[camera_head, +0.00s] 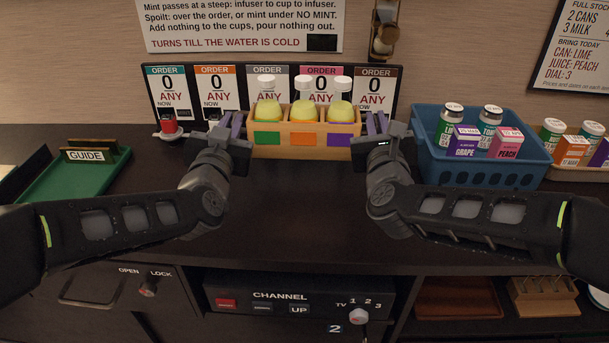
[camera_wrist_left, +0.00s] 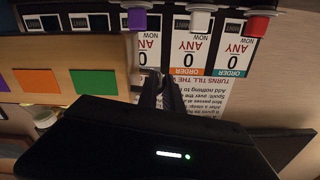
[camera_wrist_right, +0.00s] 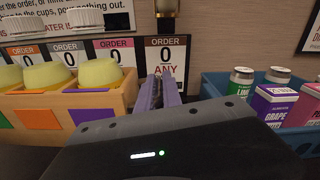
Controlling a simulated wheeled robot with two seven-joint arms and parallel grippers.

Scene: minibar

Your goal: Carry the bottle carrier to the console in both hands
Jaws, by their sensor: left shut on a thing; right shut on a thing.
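The bottle carrier (camera_head: 305,152) is a light wooden box with green, orange and purple front patches. It is upright, and three yellow bottles with white caps (camera_head: 304,113) stand in it. My left gripper (camera_head: 231,124) is at its left end and my right gripper (camera_head: 377,123) at its right end, both shut on the carrier. The exact grip points are hidden behind the gripper bodies. The carrier also shows in the left wrist view (camera_wrist_left: 50,75) and the right wrist view (camera_wrist_right: 118,102). I cannot tell whether its base touches the dark counter (camera_head: 290,205).
Several order cards (camera_head: 166,85) stand behind the carrier. A blue basket (camera_head: 480,170) with cans and cartons is close right of my right gripper. A green tray (camera_head: 75,185) and a small red cup (camera_head: 168,126) are left. A CHANNEL unit (camera_head: 290,310) sits below the counter's front edge.

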